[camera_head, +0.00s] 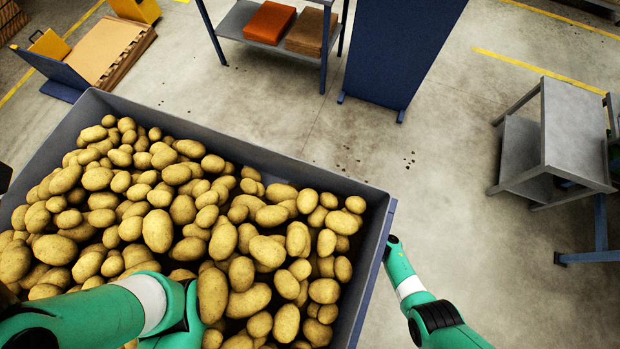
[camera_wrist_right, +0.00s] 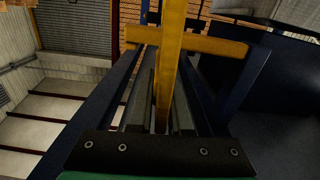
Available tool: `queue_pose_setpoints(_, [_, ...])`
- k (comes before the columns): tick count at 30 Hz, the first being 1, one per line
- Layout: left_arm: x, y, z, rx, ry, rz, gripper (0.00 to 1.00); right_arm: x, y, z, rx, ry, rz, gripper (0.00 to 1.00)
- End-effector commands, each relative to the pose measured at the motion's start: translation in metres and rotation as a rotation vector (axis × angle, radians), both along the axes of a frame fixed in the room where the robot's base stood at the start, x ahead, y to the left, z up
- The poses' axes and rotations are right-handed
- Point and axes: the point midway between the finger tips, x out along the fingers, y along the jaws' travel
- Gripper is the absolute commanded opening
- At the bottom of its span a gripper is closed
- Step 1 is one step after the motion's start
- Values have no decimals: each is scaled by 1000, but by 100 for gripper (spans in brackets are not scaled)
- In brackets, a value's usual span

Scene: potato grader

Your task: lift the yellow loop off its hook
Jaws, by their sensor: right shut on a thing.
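The yellow loop (camera_wrist_right: 172,60) shows in the right wrist view as a flat yellow strip running down between my right fingers, with a yellow crosspiece near its top. My right gripper (camera_wrist_right: 160,112) is shut on the lower part of the strip. I cannot make out the hook or tell whether the loop still touches it. In the head view my right arm reaches up beside the hopper's right edge, and its gripper is hidden there. My left arm crosses the bottom left over the potatoes; its gripper does not show.
A grey hopper (camera_head: 290,163) full of potatoes (camera_head: 157,230) fills the left of the head view. A grey table (camera_head: 575,125) stands at the right and a blue panel (camera_head: 398,50) at the back. Dark blue frame bars (camera_wrist_right: 245,85) flank my right gripper closely.

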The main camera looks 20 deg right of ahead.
Motion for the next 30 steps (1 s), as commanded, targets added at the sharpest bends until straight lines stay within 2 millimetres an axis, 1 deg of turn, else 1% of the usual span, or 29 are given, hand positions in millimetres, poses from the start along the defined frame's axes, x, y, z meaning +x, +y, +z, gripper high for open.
queue_pose_setpoints(12, [0, 0, 0, 0, 0, 0, 50, 0, 0, 0, 0, 0, -1, 0])
queue_pose_setpoints(14, [0, 0, -3, 0, 0, 0, 50, 3, -2, -1, 0, -1, -1, 0])
queue_pose_setpoints(19, [0, 0, -13, 0, 0, 0, 50, 19, -15, -3, -2, -3, -2, 0])
queue_pose_setpoints(26, [0, 0, -11, 0, 0, 0, 50, 19, -15, -1, -2, 0, 0, 0])
queue_pose_setpoints(27, [0, 0, -11, 0, 0, 0, 50, 19, -15, -1, -2, 0, 0, 22])
queue_pose_setpoints(29, [0, 0, -11, 0, 0, 0, 50, 19, -15, -1, -2, 1, 0, 33])
queue_pose_setpoints(30, [0, 0, -11, 0, 0, 0, 50, 19, -15, -1, -1, 1, 0, 40])
